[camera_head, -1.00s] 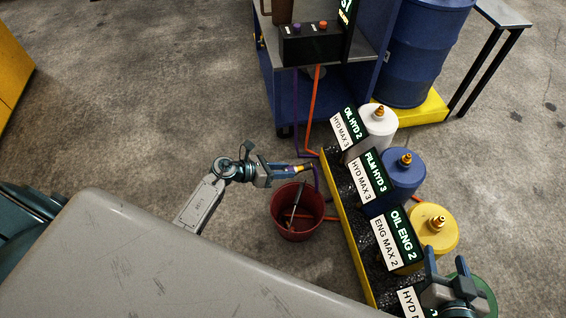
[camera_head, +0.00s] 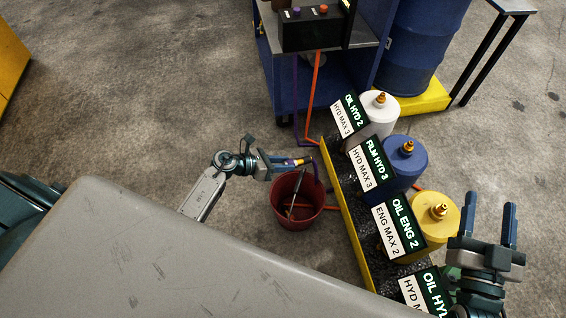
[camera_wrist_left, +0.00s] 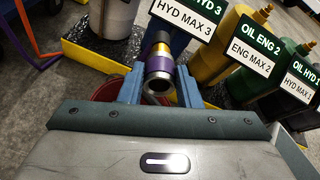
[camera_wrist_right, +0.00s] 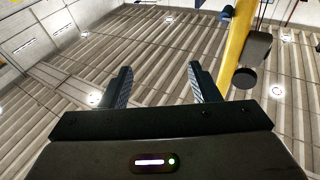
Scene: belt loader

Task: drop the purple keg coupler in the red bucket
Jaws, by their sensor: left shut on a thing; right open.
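The purple keg coupler (camera_wrist_left: 158,68), with a yellow band and a dark open end, is between the fingers of my left gripper (camera_wrist_left: 156,84). In the head view the coupler (camera_head: 300,161) points right, and my left gripper (camera_head: 284,163) is shut on it. The red bucket (camera_head: 291,216) stands on the floor. The coupler appears just beyond its far rim in the head view; its height above the bucket is hard to tell. A bit of the bucket (camera_wrist_left: 107,89) shows behind the left gripper. My right gripper (camera_head: 488,212) is open and empty, also in the right wrist view (camera_wrist_right: 158,82).
A thin tool (camera_head: 297,194) stands inside the bucket. Right of it is a yellow-edged tray (camera_head: 353,228) with labelled white, blue and yellow containers. A purple hose (camera_head: 296,95) and an orange hose (camera_head: 312,95) hang from the blue cart (camera_head: 285,85). Floor to the left is clear.

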